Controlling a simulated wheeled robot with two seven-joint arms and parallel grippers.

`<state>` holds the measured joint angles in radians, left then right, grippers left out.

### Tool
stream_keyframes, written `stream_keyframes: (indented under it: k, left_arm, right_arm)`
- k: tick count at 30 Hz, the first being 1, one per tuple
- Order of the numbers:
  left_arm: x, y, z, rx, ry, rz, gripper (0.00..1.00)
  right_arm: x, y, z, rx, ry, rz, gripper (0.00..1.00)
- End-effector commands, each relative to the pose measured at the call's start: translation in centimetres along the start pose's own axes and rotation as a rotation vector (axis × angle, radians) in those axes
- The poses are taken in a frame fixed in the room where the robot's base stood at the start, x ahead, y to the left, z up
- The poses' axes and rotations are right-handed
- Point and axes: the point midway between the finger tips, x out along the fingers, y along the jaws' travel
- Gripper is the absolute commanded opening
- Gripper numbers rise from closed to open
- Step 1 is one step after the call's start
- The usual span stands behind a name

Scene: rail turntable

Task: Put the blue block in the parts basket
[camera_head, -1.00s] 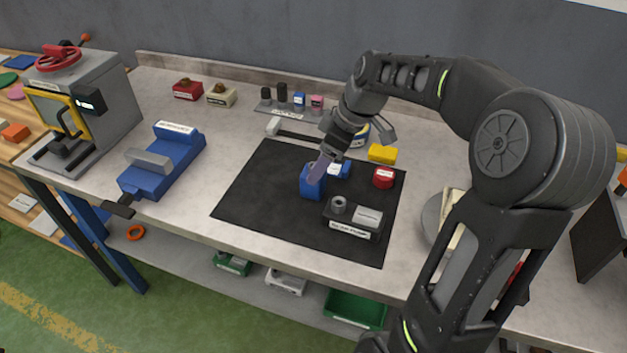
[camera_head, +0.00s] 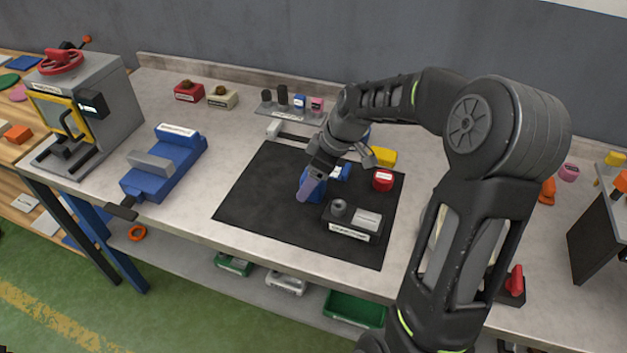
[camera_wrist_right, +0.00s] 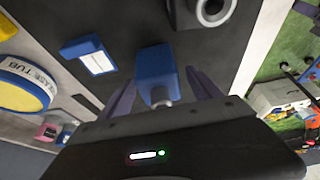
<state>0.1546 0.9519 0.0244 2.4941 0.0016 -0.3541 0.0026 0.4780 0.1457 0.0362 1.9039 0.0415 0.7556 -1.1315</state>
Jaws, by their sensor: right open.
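The blue block (camera_head: 308,178) stands on the black mat (camera_head: 255,195), partly hidden by my right gripper (camera_head: 312,186) in the head view. In the right wrist view the blue block (camera_wrist_right: 155,72) shows between the two spread fingers of my right gripper (camera_wrist_right: 162,88). The gripper is open, and I cannot tell whether a finger touches the block. A second, smaller blue piece with a white label (camera_wrist_right: 92,53) lies beside it on the mat. I cannot tell which container is the parts basket. My left gripper is not in view.
A grey pump part (camera_head: 352,222) stands on the mat near the block, with a red piece (camera_head: 383,180) and a yellow block (camera_head: 383,157) behind. A blue vise (camera_head: 165,168) is at left. Green bins (camera_head: 355,308) sit on the shelf below. The mat's left side is clear.

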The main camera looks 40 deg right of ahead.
Motion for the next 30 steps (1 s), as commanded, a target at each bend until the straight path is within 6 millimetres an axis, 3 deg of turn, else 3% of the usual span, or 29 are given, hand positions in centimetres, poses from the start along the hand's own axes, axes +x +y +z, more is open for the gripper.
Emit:
stream_keyframes:
  k: [5,22,30]
  left_arm:
    - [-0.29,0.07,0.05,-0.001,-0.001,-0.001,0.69]
    - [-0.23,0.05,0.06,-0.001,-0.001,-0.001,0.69]
    - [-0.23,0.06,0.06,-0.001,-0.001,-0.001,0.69]
  right_arm:
    - [1.56,0.0,0.0,0.0,0.0,0.0,0.73]
    - [1.58,0.03,-0.01,0.0,0.001,0.001,0.73]
    - [1.57,0.03,-0.01,0.0,0.001,0.002,0.51]
